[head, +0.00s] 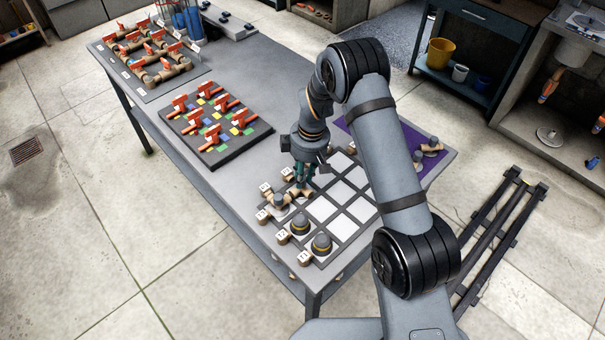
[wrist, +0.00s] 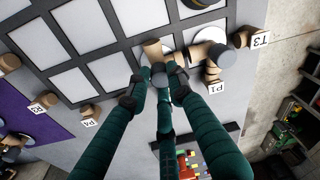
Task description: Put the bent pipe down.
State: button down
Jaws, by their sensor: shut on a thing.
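The bent pipe (wrist: 154,50), tan with a grey middle, is between the fingertips of my gripper (wrist: 158,84) in the wrist view. It is over or on the white-celled grid board (wrist: 68,85), near the P1 tag (wrist: 173,115); I cannot tell whether it touches the board. In the head view my gripper (head: 303,180) points down at the near left part of the grid board (head: 322,208), and the bent pipe (head: 304,193) shows partly beneath it. My fingers hide part of the pipe.
Another tan and grey pipe piece (head: 280,201) lies close beside the held pipe. Two dark domed caps (head: 300,223) stand in nearer cells. Several other cells are empty. A board of red-handled valves (head: 215,122) lies behind left; a purple mat (head: 412,142) lies right.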

aim_at(307, 187)
jog(key=shift+f, duration=0.1)
jog(key=c, duration=1.5)
grip_release()
jog(key=shift+c, duration=0.2)
jog(key=shift+r, duration=0.65)
notch_tip(307, 187, up, 11)
jog(key=d+b, duration=0.1)
jog(key=b, duration=0.1)
jog(key=shift+s+d, duration=0.15)
jog(key=shift+s, duration=0.1)
